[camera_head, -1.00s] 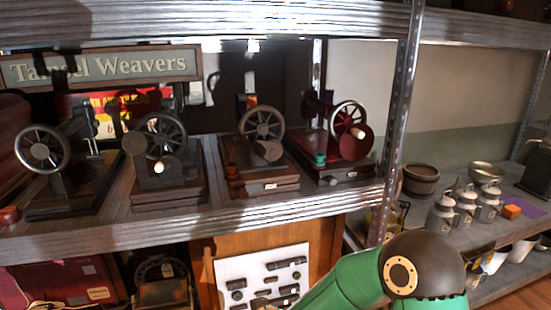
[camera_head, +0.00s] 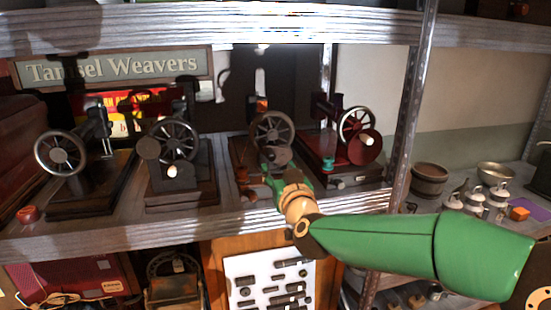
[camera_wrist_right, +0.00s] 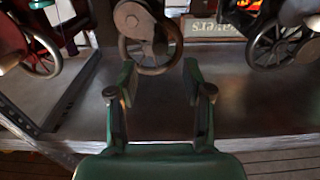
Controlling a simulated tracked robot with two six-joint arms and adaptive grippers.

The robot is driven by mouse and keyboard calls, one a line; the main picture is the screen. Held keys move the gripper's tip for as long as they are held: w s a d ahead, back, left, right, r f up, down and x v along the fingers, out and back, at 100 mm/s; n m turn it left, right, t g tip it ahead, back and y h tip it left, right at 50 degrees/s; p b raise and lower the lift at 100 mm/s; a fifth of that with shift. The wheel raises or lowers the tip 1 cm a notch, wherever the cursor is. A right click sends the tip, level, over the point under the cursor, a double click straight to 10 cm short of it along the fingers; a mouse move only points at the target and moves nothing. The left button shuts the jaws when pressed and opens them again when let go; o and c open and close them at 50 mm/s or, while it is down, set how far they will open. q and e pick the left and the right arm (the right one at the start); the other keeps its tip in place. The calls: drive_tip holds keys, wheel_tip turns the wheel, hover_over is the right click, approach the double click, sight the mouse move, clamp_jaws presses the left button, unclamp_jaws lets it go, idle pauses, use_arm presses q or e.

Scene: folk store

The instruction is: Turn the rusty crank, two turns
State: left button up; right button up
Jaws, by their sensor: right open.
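The third machine from the left on the shelf carries a brownish spoked wheel (camera_head: 270,128) with a round crank disc in front; it looks like the rusty crank. The wheel also shows at the top of the right wrist view (camera_wrist_right: 176,40), with the crank disc (camera_wrist_right: 132,18) over its upper left part. My right gripper (camera_head: 270,170) is in front of this machine and hides part of its base. In the wrist view the fingers (camera_wrist_right: 159,70) stand apart with nothing clearly held, just short of the wheel. My left gripper is not in view.
Similar machines stand to the left (camera_head: 175,140) and a red one (camera_head: 352,140) close on the right. A metal shelf post (camera_head: 408,120) rises at right. An upper shelf (camera_head: 200,25) runs overhead. A small red knob (camera_head: 27,214) lies at far left.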

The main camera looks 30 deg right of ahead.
sight(272, 158)
drive_tip(key=p+x, duration=0.2)
drive_tip(key=x, duration=0.5)
drive_tip(key=shift+w, duration=0.15)
drive_tip(key=shift+w+d, duration=0.1)
drive_tip(key=shift+w, duration=0.1)
drive_tip(key=c, duration=0.9)
